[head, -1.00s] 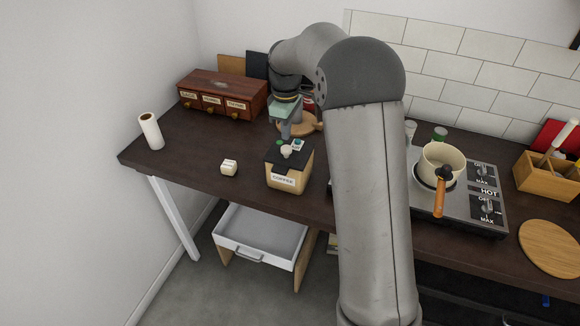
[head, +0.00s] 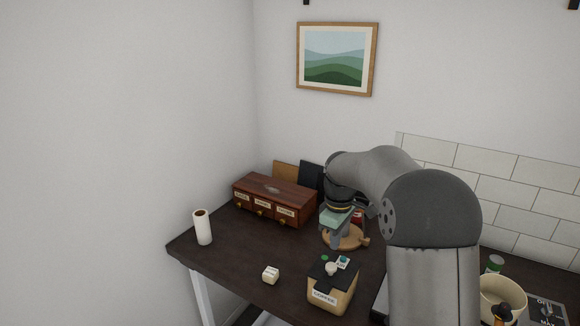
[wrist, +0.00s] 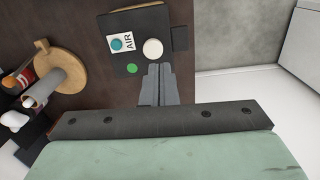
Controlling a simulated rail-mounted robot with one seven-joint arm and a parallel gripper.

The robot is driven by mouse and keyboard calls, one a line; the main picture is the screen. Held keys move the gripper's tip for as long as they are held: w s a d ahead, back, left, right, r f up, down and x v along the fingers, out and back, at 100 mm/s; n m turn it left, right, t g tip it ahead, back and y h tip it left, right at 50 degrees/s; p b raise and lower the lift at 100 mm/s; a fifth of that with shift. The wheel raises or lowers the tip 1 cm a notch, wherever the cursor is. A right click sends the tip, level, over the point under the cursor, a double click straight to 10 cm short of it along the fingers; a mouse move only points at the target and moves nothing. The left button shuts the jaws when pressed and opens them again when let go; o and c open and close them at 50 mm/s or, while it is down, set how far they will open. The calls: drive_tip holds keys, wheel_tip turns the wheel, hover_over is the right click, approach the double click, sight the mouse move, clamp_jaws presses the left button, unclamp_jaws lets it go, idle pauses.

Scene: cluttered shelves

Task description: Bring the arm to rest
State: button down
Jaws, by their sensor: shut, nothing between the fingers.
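My gripper (head: 335,245) is shut and empty, with its fingers pointing down over the dark table, behind the coffee box. In the wrist view the closed fingers (wrist: 158,80) lie beside the box's white knob. The coffee box (head: 334,293) is tan with a black lid. Its lid (wrist: 127,22) carries a white knob, a green dot and a label reading AIR. Whether the fingertips touch the lid cannot be told. My arm is bent, with its forearm reaching left over the table.
A wooden drawer chest (head: 275,203) stands at the back left. A cream pot (head: 502,297) is at the right.

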drive_tip(key=s+r+m+b, duration=0.1)
drive_tip(key=s+r+m, duration=0.15)
drive_tip(key=s, duration=0.65)
drive_tip(key=s+r+m, duration=0.1)
drive_tip(key=s+m, duration=0.2)
drive_tip(key=s, duration=0.7)
drive_tip(key=s+f+m, duration=0.2)
drive_tip(key=s, duration=0.5)
drive_tip(key=s+f+m+t, duration=0.1)
drive_tip(key=s+f+m, duration=0.2)
drive_tip(key=s, duration=0.4)
drive_tip(key=shift+s+b, duration=0.3)
drive_tip(key=shift+s, duration=0.05)
